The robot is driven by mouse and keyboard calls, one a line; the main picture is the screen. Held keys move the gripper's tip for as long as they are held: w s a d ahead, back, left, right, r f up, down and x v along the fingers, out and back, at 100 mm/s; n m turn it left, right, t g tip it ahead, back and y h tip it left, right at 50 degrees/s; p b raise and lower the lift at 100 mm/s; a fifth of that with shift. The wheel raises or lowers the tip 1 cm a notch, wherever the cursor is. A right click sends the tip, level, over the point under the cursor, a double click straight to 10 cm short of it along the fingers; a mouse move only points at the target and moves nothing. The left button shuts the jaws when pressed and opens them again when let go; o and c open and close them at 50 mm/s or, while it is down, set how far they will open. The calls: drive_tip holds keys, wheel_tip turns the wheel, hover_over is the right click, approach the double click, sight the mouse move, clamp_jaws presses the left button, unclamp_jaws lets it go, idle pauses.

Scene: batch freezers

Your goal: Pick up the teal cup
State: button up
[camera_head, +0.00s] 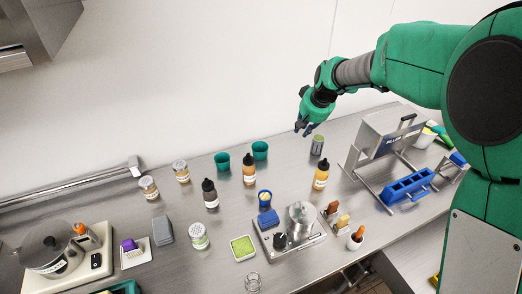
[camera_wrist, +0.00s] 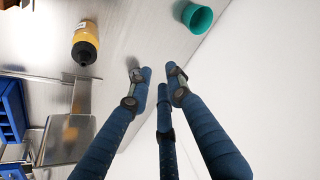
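Two teal cups stand on the steel counter in the head view, a left one (camera_head: 222,162) and a right one (camera_head: 260,150), near the back wall. The wrist view shows one teal cup (camera_wrist: 199,18) at its top edge, beyond the fingertips; I cannot tell which of the two it is. My gripper (camera_head: 303,129) hangs above the back of the counter, right of both cups. In the wrist view its three blue fingers (camera_wrist: 157,80) are spread, with nothing held between them. No finger touches a cup.
An amber bottle (camera_head: 249,169) stands beside the right cup. A can (camera_head: 317,145) stands below and right of my gripper, and a yellow bottle (camera_head: 321,174) in front of it. A steel machine (camera_head: 385,135) and blue rack (camera_head: 406,187) are at right. Counter between right cup and can is clear.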

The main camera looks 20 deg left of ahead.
drive_tip(key=w+a+f+n+p, duration=0.1)
drive_tip(key=w+a+f, duration=0.3)
drive_tip(key=a+f, duration=0.6)
drive_tip(key=shift+a+f+g, duration=0.3)
drive_tip(key=shift+a+f, duration=0.05)
drive_tip(key=shift+a, duration=0.65)
drive_tip(key=shift+f, duration=0.1)
approach(260, 148)
drive_tip(key=shift+d+f, duration=1.4)
drive_tip(key=shift+d, duration=0.3)
drive_tip(key=shift+b+x, duration=0.5)
drive_tip(key=shift+x, duration=2.05)
clamp_jaws()
